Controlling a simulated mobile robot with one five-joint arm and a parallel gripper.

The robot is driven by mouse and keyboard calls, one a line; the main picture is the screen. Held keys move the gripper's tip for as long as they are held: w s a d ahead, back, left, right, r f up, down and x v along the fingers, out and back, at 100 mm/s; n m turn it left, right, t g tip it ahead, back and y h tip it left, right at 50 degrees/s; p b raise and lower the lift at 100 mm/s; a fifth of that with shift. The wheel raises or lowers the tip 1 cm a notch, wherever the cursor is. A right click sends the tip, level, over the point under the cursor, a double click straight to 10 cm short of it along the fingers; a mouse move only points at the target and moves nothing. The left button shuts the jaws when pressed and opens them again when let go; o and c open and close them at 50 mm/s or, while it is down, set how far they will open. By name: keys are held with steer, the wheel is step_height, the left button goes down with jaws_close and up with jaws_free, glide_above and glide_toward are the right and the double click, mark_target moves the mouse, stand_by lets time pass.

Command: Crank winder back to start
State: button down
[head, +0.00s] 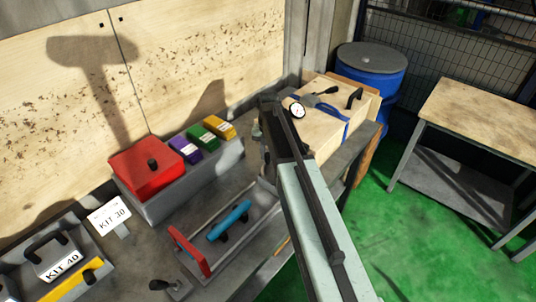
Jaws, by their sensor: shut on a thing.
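My pale green arm reaches up from the bottom of the head view to the back of the grey bench. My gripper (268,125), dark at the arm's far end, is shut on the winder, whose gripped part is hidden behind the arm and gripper. The winder's turn angle cannot be told.
A wooden box (322,135) with a blue band stands right of my gripper; a white dial (297,110) shows beside it. A red box (147,170), small colored boxes (202,137) and a blue-handled tray (235,225) lie left. A blue drum (372,72) stands behind.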

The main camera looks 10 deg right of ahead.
steer(key=shift+s, duration=0.15)
steer(key=c, duration=1.2)
jaws_free()
steer(key=shift+c, duration=0.2)
steer(key=shift+r, duration=0.1)
step_height(320, 180, up, 8)
steer(key=p, duration=0.8)
steer(key=shift+f, duration=0.25)
